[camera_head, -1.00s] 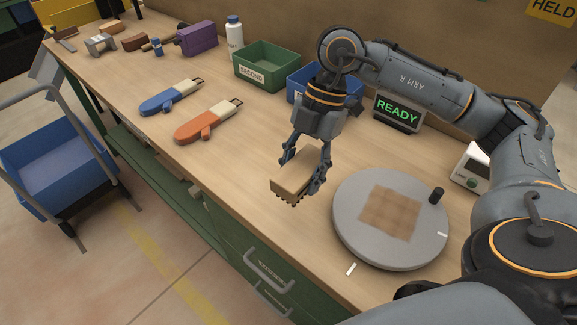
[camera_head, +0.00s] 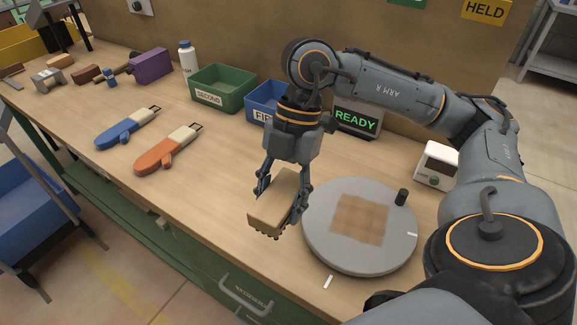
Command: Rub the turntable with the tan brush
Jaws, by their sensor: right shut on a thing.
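The turntable (camera_head: 322,245) is a round grey disc on the bench, with a brown square patch (camera_head: 360,218) on its top and a dark knob (camera_head: 401,197) near its right rim. The tan brush (camera_head: 270,207) is a tan block with dark bristles along its underside. My right gripper (camera_head: 281,192) is shut on the brush and holds it just left of the turntable. The brush looks raised above the bench; its exact height is hard to tell. My left gripper is not in view.
Behind the gripper stand a green bin (camera_head: 222,90), a blue bin (camera_head: 262,104) and a display reading READY (camera_head: 355,120). A small white device (camera_head: 437,165) stands right of the turntable.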

